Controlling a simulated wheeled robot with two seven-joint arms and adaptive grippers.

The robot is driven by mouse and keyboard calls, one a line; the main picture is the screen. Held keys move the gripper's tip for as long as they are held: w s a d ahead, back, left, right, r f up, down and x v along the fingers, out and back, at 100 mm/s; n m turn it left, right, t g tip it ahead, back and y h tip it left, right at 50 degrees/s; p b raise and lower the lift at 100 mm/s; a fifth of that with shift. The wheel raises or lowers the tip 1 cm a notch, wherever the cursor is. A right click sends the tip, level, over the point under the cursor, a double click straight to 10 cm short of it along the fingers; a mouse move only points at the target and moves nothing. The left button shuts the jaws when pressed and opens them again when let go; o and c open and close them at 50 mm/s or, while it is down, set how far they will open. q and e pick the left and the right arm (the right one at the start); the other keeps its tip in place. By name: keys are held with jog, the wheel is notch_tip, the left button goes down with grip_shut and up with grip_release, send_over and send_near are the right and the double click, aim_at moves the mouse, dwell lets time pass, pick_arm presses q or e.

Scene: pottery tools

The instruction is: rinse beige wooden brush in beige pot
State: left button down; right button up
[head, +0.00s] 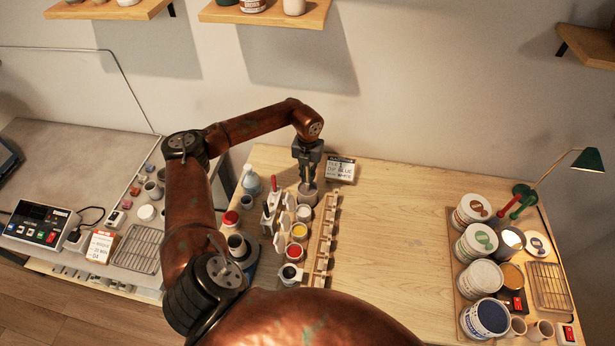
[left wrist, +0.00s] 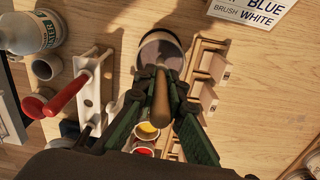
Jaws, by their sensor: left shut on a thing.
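My left gripper (head: 309,178) points down at the back of the wooden table. It is shut on the beige wooden brush, whose brown handle (left wrist: 161,97) stands between the green-sided fingers in the left wrist view. A beige-grey pot (head: 308,197) stands directly below the gripper, and its round opening with a darker inside shows in the left wrist view (left wrist: 161,46). The brush's lower end is hidden by the fingers and handle, so I cannot tell how deep it is in the pot. My right gripper is not in view.
A wooden rack (head: 323,240) runs beside the pot. Paint cups, including a yellow one (head: 299,231), and a white stand with a red-handled tool (left wrist: 85,97) are close by. A sign (head: 340,169) stands behind right. The table's middle is clear; paint buckets (head: 482,277) stand right.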

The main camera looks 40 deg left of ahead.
pick_arm(q)
jog(key=shift+r+p, duration=1.6)
jog(key=shift+r, duration=1.5)
